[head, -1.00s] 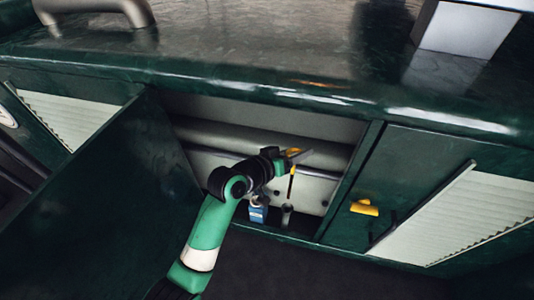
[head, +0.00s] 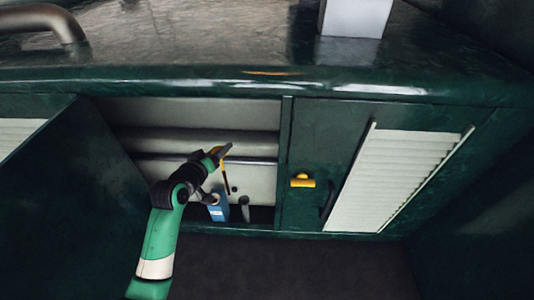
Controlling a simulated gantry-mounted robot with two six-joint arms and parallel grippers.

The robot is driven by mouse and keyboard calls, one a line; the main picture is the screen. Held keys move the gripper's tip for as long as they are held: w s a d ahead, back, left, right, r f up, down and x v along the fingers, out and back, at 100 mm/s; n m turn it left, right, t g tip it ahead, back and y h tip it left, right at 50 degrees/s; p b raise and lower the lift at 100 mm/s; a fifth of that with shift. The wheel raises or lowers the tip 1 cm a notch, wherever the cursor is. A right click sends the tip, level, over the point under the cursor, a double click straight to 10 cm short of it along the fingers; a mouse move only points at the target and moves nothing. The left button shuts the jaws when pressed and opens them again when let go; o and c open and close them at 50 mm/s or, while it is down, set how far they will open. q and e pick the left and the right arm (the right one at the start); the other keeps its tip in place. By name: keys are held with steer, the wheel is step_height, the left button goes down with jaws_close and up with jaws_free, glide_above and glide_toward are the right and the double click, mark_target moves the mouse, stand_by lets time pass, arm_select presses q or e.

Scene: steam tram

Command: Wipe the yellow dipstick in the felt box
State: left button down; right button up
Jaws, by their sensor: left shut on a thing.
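My left gripper (head: 222,151) is inside the open cabinet and shut on the yellow dipstick (head: 221,163) near its top. The dipstick's thin dark rod hangs roughly upright below the jaws. A small blue box with a pale label (head: 218,208), which seems to be the felt box, stands on the cabinet floor below. The rod's lower end is close to the top of this box, at its right side. I cannot tell whether the tip is in it, above it or behind it. My right gripper is not in view.
A short grey tube (head: 244,206) stands just right of the blue box. The open dark green door (head: 70,190) is on the left. A closed door with a yellow latch (head: 302,181) is on the right. The counter edge (head: 270,82) overhangs the opening.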

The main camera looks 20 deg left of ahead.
mark_target(224, 173)
arm_select(q)
steer(key=s+a+f+n+y+b, duration=0.1)
steer(key=a+f, duration=0.2)
steer(key=a, duration=0.3)
steer(key=shift+s+a+b, duration=0.3)
steer(key=shift+s+b, duration=0.1)
steer(key=shift+f, duration=0.35)
stand_by(0.8)
steer(key=shift+f+b, duration=0.9)
steer(key=shift+f, duration=0.2)
steer(key=shift+f+b, duration=0.7)
steer(key=shift+b, duration=0.05)
steer(key=shift+f, duration=0.1)
stand_by(0.3)
